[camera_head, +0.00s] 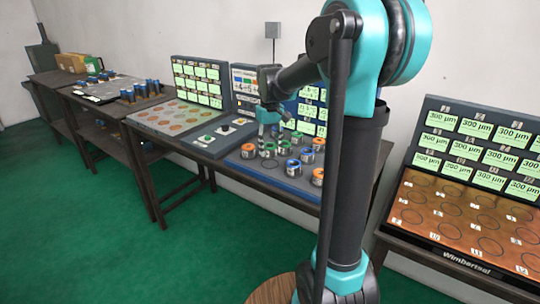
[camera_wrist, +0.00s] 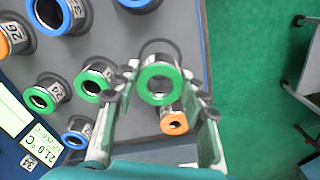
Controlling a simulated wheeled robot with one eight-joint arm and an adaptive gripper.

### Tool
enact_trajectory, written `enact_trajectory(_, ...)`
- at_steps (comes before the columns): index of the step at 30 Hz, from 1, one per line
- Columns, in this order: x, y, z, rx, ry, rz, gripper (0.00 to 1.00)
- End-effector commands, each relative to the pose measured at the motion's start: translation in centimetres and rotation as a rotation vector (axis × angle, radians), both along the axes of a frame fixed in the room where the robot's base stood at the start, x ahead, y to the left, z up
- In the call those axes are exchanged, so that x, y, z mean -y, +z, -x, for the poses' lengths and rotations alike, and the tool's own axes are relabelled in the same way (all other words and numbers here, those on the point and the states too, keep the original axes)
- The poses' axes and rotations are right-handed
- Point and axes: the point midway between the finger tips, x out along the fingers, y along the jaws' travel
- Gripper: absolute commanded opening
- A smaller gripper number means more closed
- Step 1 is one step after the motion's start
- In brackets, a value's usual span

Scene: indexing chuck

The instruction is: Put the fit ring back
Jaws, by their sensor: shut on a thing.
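A metal ring with a green rim, the fit ring (camera_wrist: 160,83), is between the two fingertips of my gripper (camera_wrist: 158,88) in the wrist view. My gripper is shut on it. The ring overlaps a dark circle outline (camera_wrist: 158,42) on the grey board (camera_wrist: 195,25); I cannot tell how high above the board it is. In the head view my gripper (camera_head: 268,112) is over the back part of the ring board (camera_head: 245,172), and the held ring is hard to make out there.
Other rings stand close by: an orange-rimmed one (camera_wrist: 173,122) between my fingers, a green one (camera_wrist: 90,82) beside the left finger, and blue ones (camera_wrist: 76,132). A display panel (camera_head: 312,112) rises behind the board. A control box (camera_head: 215,135) stands to its left.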

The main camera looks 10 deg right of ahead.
Motion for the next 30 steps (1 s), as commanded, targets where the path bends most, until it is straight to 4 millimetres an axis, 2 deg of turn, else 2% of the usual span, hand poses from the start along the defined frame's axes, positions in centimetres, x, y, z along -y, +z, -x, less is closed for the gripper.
enact_trajectory(7, 0.0, -3.0, 0.0, 0.000, 0.000, 0.000, 0.00)
enact_trajectory(20, 0.0, -3.7, 0.0, 0.000, 0.000, 0.000, 0.00)
enact_trajectory(21, 0.0, -3.7, 0.0, 0.000, 0.000, 0.000, 0.44)
enact_trajectory(26, 0.0, -3.7, 0.0, 0.000, 0.000, 0.000, 0.62)
enact_trajectory(30, 0.0, -3.7, 0.0, 0.000, 0.000, 0.000, 0.62)
